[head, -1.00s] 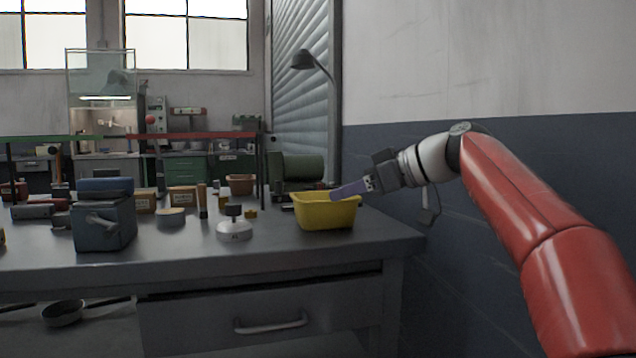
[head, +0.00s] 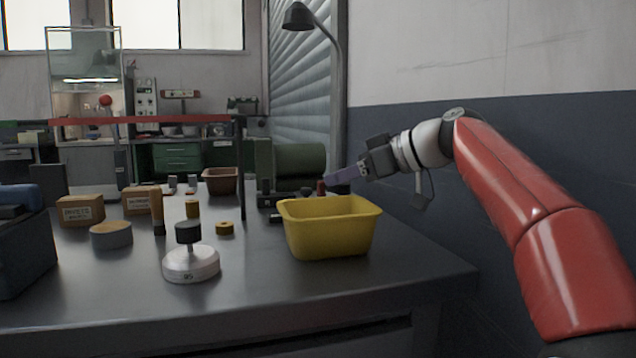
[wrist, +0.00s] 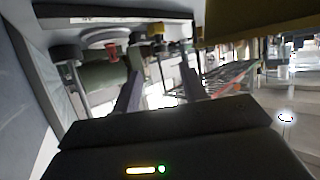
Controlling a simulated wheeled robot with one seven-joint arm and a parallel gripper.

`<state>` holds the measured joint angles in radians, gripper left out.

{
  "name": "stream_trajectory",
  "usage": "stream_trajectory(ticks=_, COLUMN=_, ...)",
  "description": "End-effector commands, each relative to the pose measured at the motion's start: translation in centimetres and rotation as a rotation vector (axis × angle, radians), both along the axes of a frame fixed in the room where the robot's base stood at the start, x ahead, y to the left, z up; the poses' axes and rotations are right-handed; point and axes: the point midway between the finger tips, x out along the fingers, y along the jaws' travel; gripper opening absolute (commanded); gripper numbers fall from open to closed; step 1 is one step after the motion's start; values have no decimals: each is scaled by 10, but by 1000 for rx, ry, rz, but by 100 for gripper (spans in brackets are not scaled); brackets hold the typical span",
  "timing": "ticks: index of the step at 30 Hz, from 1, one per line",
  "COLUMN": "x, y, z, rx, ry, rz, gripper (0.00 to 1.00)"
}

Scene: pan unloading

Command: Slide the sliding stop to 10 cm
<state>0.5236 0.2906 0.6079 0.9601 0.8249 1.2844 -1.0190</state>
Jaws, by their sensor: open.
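My gripper (head: 338,175) is held in the air over the back right of the table, behind the yellow bin, with its fingers pointing left. In the wrist view (wrist: 162,88) its two fingers are apart with nothing between them. Beyond the fingers, a green cylindrical machine (head: 298,160) stands on the table; it also shows in the wrist view (wrist: 103,76). A small red piece (head: 320,187) sits at its near right side, also visible in the wrist view (wrist: 112,52). I cannot tell whether this is the sliding stop; no scale can be read.
A yellow bin (head: 330,238) stands near the table's right end, close below my gripper. A white round weight (head: 191,264), a grey round tin (head: 111,235), boxes (head: 80,211) and a brown pot (head: 222,181) stand to the left. Bare tabletop (head: 420,265) lies right of the bin.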

Motion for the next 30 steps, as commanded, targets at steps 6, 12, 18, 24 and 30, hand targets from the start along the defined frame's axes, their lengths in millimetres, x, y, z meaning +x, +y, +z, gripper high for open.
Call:
stream_trajectory(ticks=6, x=16, y=31, z=-14, rx=0, ry=2, rz=6, gripper=43)
stream_trajectory(ticks=12, x=26, y=49, z=-22, rx=0, ry=1, rz=2, gripper=43)
stream_trajectory(ticks=18, x=29, y=53, z=-25, rx=0, ry=0, rz=0, gripper=43)
stream_trajectory(ticks=24, x=29, y=53, z=-25, rx=0, ry=0, rz=0, gripper=36)
stream_trajectory(ticks=30, x=29, y=52, z=-25, rx=0, ry=0, rz=0, gripper=10)
